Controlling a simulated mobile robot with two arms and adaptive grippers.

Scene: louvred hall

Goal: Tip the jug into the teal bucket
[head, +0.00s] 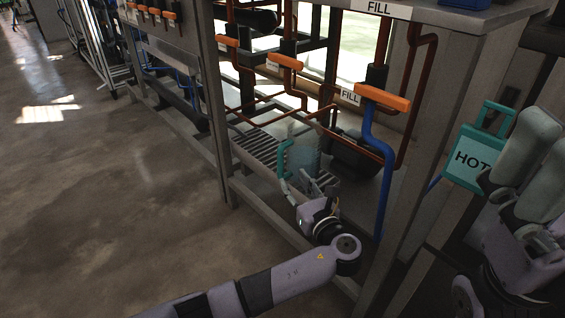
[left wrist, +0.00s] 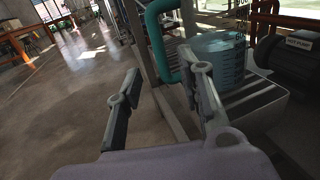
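A clear bluish jug (head: 305,156) with a teal handle (head: 283,158) stands on a slatted grey rack (head: 254,146) under the pipes. In the left wrist view the jug (left wrist: 221,62) is upright, with its handle (left wrist: 157,42) on the left. My left gripper (head: 308,186) is open and empty, in front of the jug; its fingers (left wrist: 165,80) are spread, with the handle just beyond their tips. My right gripper (head: 532,165) is at the right edge, and whether it is shut is unclear.
A teal piece marked HOT (head: 470,158) is beside my right gripper. Pipes with orange handles (head: 384,97), a blue pipe (head: 383,190) and a dark pump (head: 355,155) crowd the jug's right. A grey frame post (head: 212,110) stands left. The floor (head: 95,190) at left is clear.

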